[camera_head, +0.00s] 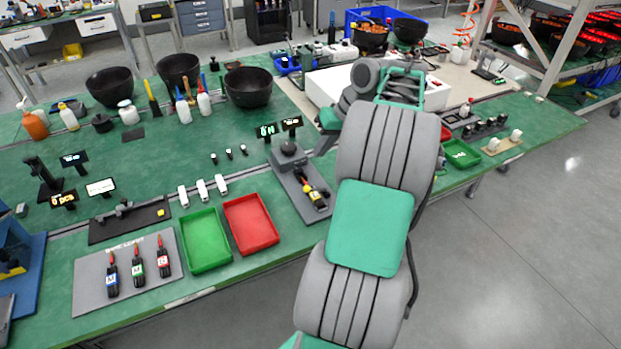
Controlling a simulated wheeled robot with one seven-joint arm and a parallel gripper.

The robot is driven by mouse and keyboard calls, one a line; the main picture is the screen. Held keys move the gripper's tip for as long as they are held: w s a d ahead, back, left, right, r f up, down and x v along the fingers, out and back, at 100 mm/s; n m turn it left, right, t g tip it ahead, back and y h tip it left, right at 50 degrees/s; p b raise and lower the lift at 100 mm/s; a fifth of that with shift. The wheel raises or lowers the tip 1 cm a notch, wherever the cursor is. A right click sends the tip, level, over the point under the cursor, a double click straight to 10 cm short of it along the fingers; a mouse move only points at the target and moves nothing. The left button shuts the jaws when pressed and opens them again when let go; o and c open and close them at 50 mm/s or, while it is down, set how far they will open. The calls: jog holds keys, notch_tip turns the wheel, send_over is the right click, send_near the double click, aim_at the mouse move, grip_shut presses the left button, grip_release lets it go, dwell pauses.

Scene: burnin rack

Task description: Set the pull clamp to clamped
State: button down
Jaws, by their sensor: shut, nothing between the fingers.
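A low dark fixture (124,208) with a thin bar sits on a black plate (100,232) at the left of the green bench, with a small yellow block (161,212) near its right end. It may be the pull clamp, but I cannot be sure, and whether it is clamped is too small to tell. My arm rises from the bottom centre and reaches over the bench toward the white box at the back. My gripper's fingers do not show; the arm's own links cover that area.
A green tray (206,268) and a red tray (270,244) stand near the bench's front edge. Left of them, a grey mat (90,290) holds three handheld radios. Black bowls (248,87) and bottles stand at the back. A white box (335,87) is behind my arm.

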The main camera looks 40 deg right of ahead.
send_over(305, 187)
jog(key=d, duration=0.3)
notch_tip(305, 187, down, 6)
jog(key=f, duration=0.2)
jog(key=a+f, duration=0.1)
jog(key=shift+s+a+f+b, duration=0.1)
jog(key=shift+s+f+b, duration=0.05)
jog(key=shift+s+b, duration=0.15)
jog(key=shift+w+a+f+b, duration=0.2)
jog(key=shift+f+b, duration=0.3)
jog(key=shift+b, duration=0.7)
jog(key=a+f+h+b, duration=0.1)
jog(key=h+b, duration=0.1)
jog(key=b, duration=0.3)
jog(key=shift+w+a+g, duration=0.1)
jog(key=shift+a+g, duration=0.05)
jog(key=shift+g, duration=0.15)
jog(key=shift+w+a+f, duration=0.1)
jog(key=shift+a+f, duration=0.2)
jog(key=shift+a, duration=0.2)
